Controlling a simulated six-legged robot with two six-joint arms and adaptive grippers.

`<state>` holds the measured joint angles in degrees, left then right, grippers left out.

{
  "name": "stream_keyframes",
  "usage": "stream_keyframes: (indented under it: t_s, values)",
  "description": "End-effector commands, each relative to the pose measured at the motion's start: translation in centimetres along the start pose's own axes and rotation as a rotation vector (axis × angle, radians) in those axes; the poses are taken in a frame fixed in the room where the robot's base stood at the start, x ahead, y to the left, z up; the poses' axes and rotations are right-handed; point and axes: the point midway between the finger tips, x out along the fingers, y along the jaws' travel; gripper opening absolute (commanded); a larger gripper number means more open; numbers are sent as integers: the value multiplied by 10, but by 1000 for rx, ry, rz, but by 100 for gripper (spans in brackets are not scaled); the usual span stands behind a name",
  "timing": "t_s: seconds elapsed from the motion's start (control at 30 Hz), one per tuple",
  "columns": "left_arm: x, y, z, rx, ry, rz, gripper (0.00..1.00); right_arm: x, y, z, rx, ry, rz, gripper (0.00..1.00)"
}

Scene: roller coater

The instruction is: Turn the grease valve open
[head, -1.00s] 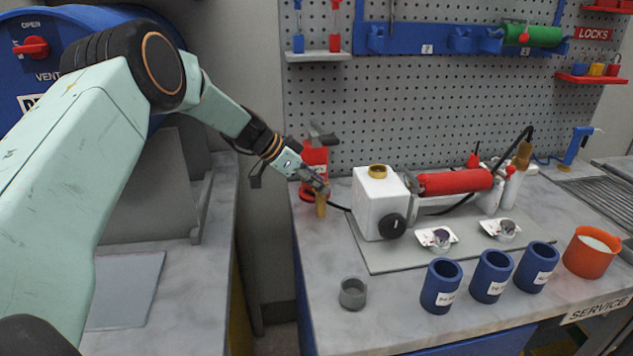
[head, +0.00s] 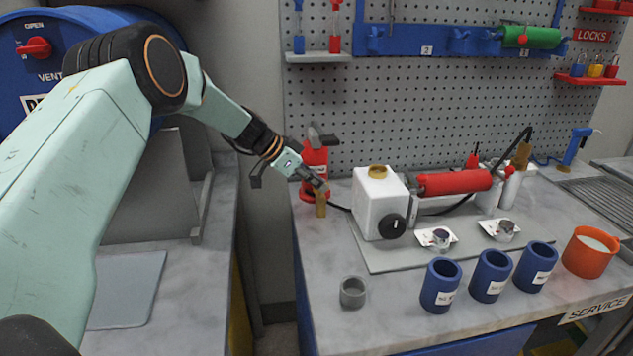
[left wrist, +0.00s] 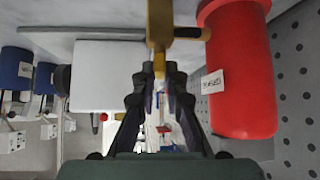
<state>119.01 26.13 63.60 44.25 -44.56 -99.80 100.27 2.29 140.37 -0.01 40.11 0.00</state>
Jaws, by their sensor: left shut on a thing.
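The brass grease valve (head: 320,204) stands at the back left of the service bench, in front of a red canister (head: 315,160). My left gripper (head: 318,184) reaches down to it from the left and is shut on its upper end. The fingers partly hide the valve. My right gripper is not in view.
A white box (head: 372,212) with a black knob stands right of the valve, on a grey mat (head: 385,263). A small grey cup (head: 352,292), several blue cups (head: 440,286) and an orange cup (head: 588,254) stand nearer the front. A pegboard (head: 400,110) rises behind.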

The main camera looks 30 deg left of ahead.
Motion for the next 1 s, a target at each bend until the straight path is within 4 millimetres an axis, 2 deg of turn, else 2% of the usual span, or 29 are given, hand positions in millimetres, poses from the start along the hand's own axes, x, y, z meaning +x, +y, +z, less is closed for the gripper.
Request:
stream_keyframes:
  t_s: [0.27, 0.6, 0.7, 0.83, 1.0]
  values:
    - [0, 0, 0, -54, 3, -59, 0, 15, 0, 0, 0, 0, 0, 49]
    - [2, 3, 1, -246, 3, -255, 0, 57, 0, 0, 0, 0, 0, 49]
    - [2, 4, 0, -314, 1, -322, 0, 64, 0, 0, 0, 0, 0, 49]
    - [1, 6, -2, -400, -1, -409, 0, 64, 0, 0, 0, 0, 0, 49]
    - [0, 7, -4, -484, -2, -491, 0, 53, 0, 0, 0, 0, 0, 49]
